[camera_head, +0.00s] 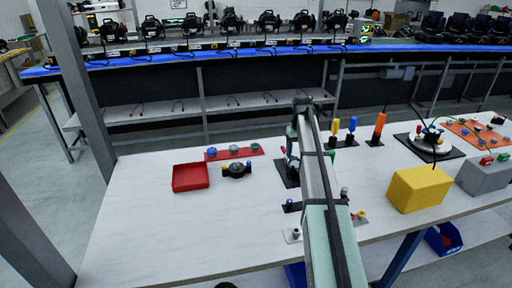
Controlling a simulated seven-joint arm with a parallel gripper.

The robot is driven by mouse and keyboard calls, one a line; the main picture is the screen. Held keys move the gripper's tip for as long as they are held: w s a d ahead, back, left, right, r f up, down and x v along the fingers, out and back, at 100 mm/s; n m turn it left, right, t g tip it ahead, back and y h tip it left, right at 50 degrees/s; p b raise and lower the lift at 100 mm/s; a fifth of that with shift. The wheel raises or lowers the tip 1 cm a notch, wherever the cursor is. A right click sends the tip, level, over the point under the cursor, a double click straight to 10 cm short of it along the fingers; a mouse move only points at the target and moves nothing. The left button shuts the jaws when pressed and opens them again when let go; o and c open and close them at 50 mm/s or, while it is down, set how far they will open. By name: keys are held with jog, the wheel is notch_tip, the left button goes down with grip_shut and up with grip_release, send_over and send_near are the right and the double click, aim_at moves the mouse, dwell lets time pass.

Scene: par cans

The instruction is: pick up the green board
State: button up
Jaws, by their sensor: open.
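I cannot make out a green board clearly. A small green piece (332,155) shows just right of my arm, and my arm may hide more of it. My arm reaches from the bottom edge over the white table (135,225). At its far end my gripper (291,163) hangs down over the table, small and partly hidden by the arm. It is open, and I see nothing held. A dark plate (284,178) with a small red part lies under or beside it; I cannot tell whether they touch.
A red tray (190,177), a red board (222,154) with coloured knobs and a dark round fixture (236,171) are left. Blue, yellow and orange cylinders stand right of the arm. A yellow block (419,189) and grey box (484,176) stand farther right. The table's front left is clear.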

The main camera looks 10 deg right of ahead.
jog(key=shift+o, duration=1.1)
jog(key=shift+a, duration=0.15)
jog(key=w+a+r+n, duration=0.2)
jog(key=w+a, duration=0.5)
jog(key=w, duration=0.1)
jog(key=w+a+r+n, duration=0.2)
jog(key=w+a+r, duration=0.1)
jog(key=w+a, duration=0.5)
jog(key=n, duration=1.4)
send_over(254, 145)
jog(key=f, duration=0.7)
jog(key=shift+s+a+f, duration=0.1)
jog(key=shift+a+f, duration=0.15)
jog(key=shift+a, duration=0.1)
jog(key=shift+w+d+f, duration=0.15)
jog(key=shift+d+f, duration=0.05)
jog(key=shift+f, duration=1.2)
jog(key=shift+w+d+f, duration=0.15)
jog(key=shift+f, duration=1.2)
